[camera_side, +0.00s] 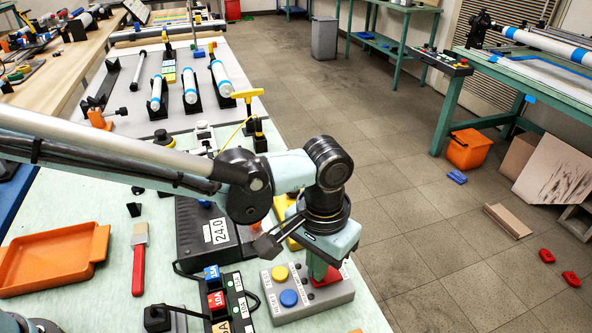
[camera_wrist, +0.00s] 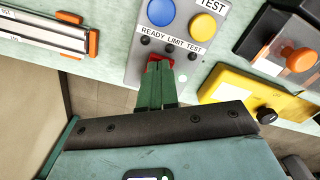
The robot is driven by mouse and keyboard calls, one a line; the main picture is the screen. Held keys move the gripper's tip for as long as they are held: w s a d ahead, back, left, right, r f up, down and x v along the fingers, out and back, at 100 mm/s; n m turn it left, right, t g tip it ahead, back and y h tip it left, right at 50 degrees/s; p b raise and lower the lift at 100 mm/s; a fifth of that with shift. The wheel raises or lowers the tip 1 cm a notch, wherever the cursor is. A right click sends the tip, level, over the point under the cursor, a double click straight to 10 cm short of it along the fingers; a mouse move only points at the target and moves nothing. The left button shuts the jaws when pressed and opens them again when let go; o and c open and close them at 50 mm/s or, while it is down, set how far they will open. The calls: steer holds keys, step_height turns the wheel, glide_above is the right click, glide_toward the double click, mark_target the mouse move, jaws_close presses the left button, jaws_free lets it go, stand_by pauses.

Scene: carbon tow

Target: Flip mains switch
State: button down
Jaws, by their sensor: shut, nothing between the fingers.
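A grey control box (camera_side: 300,299) lies near the front edge of the pale green bench. It carries a yellow button (camera_side: 279,273), a blue button (camera_side: 289,298) and a red switch (camera_side: 333,276). In the wrist view the red switch (camera_wrist: 166,57) shows just past my fingertips, partly hidden by them; I cannot read a mains label or its position. My gripper (camera_side: 319,279) points down over the red switch, with its green fingers shut and empty. In the wrist view the fingertips (camera_wrist: 158,68) seem at or touching the switch; contact is unclear.
A yellow box with a black knob (camera_wrist: 253,97) and a dark box with an orange knob (camera_wrist: 298,59) stand close beside the control box. A black unit marked 24.0 (camera_side: 205,235), an orange tray (camera_side: 52,262) and a red-handled brush (camera_side: 139,258) lie to the left.

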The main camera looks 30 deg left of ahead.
steer(key=shift+f, duration=0.3)
steer(key=shift+r, duration=3.5)
steer(key=s+a+r+n+t, duration=0.1)
steer(key=s+a+t, duration=0.1)
steer(key=a, duration=1.3)
steer(key=s+a+r+n+t, duration=0.1)
steer(key=a+t, duration=0.4)
steer(key=a, duration=1.1)
steer(key=shift+s+a+r+n, duration=0.15)
steer(key=shift+s+r+n, duration=0.25)
steer(key=shift+s, duration=0.7)
steer(key=shift+f, duration=0.1)
